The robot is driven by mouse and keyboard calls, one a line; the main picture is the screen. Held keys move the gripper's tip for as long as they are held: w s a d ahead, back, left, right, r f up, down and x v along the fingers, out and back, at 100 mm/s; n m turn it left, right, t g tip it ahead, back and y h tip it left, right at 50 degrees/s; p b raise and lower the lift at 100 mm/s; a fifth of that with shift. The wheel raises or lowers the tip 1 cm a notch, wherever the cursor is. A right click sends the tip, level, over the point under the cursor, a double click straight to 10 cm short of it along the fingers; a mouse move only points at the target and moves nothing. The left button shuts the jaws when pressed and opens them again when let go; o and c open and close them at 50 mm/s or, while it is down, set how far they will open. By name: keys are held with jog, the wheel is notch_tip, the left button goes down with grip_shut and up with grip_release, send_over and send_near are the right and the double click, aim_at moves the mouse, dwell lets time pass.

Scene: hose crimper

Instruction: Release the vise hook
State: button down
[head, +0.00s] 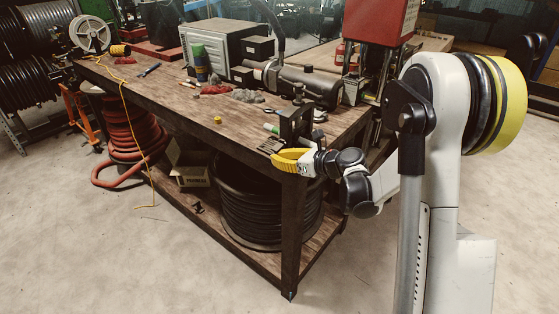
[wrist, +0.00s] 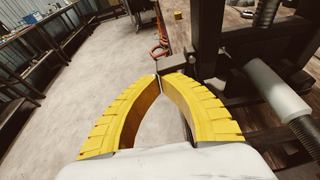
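The dark metal vise (head: 296,124) is mounted at the near corner of the workbench. In the wrist view, its dark body (wrist: 208,38) fills the upper right, with a pale roller-like cylinder and a threaded screw at the right. A small dark block (wrist: 174,70), perhaps the vise hook, juts left from the body, just beyond my fingertips. My yellow gripper (head: 277,161) is at the bench corner, beside and below the vise. In the wrist view, the curved fingers of my gripper (wrist: 159,80) come together at the tips. I cannot tell whether the tips touch the block.
The wooden workbench (head: 160,88) carries a white box-shaped machine (head: 212,48), a dark cylindrical unit and small tools. A black hose coil (head: 262,210) and an open cardboard box (head: 190,170) sit on its lower shelf. The floor in front is clear.

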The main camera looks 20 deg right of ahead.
aim_at(277, 151)
jog(key=r+m, duration=0.1)
jog(key=r+m+y, duration=0.1)
jog(key=m+g+y, duration=0.1)
jog(key=m, duration=0.1)
jog(key=shift+s+a+r, duration=0.2)
jog(key=shift+a+r, duration=0.1)
jog(key=shift+r, duration=0.2)
dwell(0.8)
